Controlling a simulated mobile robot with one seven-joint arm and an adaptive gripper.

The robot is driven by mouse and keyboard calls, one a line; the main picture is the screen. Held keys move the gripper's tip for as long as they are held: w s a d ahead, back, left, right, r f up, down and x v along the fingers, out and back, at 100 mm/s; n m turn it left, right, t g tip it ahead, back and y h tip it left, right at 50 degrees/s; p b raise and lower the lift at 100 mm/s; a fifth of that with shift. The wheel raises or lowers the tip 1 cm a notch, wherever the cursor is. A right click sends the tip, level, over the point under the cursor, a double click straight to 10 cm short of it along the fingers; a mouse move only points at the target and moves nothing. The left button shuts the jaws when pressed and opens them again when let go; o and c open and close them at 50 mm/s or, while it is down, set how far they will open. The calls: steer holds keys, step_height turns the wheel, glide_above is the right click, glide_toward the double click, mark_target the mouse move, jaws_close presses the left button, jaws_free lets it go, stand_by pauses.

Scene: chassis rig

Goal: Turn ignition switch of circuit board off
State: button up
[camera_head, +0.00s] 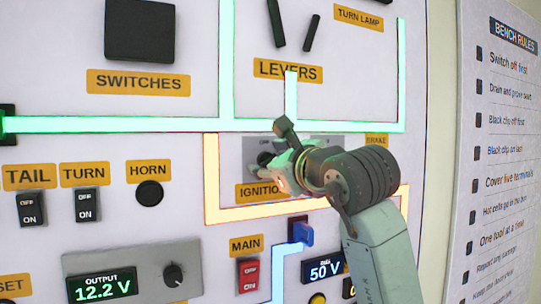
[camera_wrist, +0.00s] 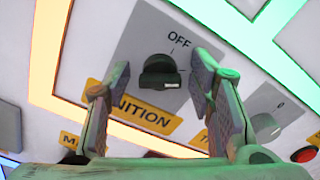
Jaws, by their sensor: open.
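The ignition switch (camera_wrist: 160,72) is a black rotary knob on a grey plate, seen in the wrist view. An "OFF" mark is printed above and right of it, and a pale mark shows on the knob's lower right side. My gripper (camera_wrist: 161,78) is open, with one finger on each side of the knob and a visible gap to each. The knob appears to be between the fingers, but I cannot tell the depth. In the head view my gripper (camera_head: 277,158) covers most of the ignition plate (camera_head: 257,146) and part of the "IGNITION" label (camera_head: 258,191).
In the head view the red main switch (camera_head: 249,273) and a blue switch (camera_head: 300,233) sit below my gripper. Levers (camera_head: 276,24) stand above. The horn button (camera_head: 149,193) is left.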

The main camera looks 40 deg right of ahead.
steer(key=shift+c, duration=0.3)
steer(key=c, duration=1)
